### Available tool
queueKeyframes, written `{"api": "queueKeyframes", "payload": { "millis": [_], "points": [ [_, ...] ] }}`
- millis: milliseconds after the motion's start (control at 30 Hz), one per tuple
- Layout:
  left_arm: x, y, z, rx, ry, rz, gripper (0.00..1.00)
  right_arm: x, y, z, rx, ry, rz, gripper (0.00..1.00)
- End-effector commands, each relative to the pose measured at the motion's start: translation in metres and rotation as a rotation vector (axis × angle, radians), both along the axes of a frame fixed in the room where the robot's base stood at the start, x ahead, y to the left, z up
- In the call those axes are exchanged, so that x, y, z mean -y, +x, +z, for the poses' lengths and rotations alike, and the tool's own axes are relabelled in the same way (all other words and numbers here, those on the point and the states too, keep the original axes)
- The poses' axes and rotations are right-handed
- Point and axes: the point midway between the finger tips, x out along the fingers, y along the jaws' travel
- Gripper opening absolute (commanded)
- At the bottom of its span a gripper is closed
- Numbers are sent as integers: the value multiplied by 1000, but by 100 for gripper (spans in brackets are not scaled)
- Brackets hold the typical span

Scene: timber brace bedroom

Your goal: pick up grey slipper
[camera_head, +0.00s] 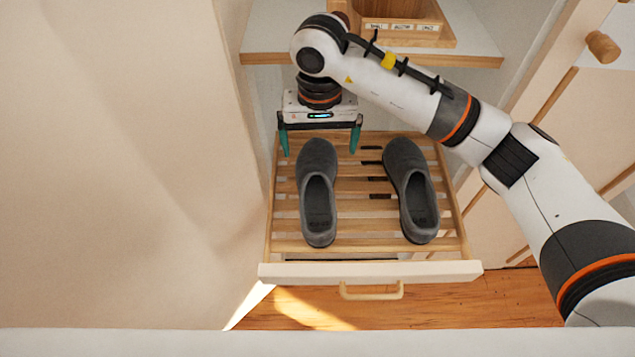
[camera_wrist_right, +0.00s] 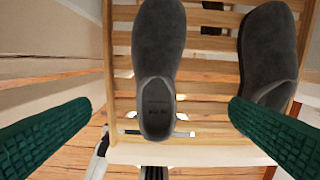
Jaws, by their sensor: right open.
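Two grey slippers lie side by side on a pulled-out slatted wooden rack, toes toward the back. The left slipper (camera_head: 317,190) is below my right gripper (camera_head: 320,150), whose green fingertips are open wide above its toe end. The right slipper (camera_head: 410,190) lies apart from it, to the right. In the right wrist view, the left slipper (camera_wrist_right: 158,65) appears between the two green fingers (camera_wrist_right: 160,125), touching neither. The right slipper (camera_wrist_right: 270,55) is partly hidden behind the right finger. My left gripper is not in view.
The slatted rack (camera_head: 350,226) has a white front with a wooden handle (camera_head: 371,291). A shelf (camera_head: 270,58) with a wooden box (camera_head: 400,28) sits above the back of the rack. A pale panel (camera_head: 120,150) stands close on the left, and a door with a round knob (camera_head: 602,46) is on the right.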

Motion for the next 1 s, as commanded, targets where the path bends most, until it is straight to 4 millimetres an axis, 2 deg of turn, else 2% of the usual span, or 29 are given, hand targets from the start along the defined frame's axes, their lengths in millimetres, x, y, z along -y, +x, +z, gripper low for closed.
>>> {"api": "queueKeyframes", "payload": {
  "millis": [33,100,333,467,700,900,1000],
  "points": [
    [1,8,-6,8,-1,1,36,0,0,-13,0,1,0,100],
    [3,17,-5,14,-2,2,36,0,0,-20,0,1,0,100],
    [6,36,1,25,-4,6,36,-1,0,-38,-1,3,-1,100],
    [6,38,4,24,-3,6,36,-1,-1,-53,-5,3,0,100],
    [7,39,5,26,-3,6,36,-1,0,-92,-5,4,-1,100],
    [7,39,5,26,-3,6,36,-2,1,-106,-2,3,-2,100],
    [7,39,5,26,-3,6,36,-3,3,-119,-5,4,-2,100]
  ]
}}
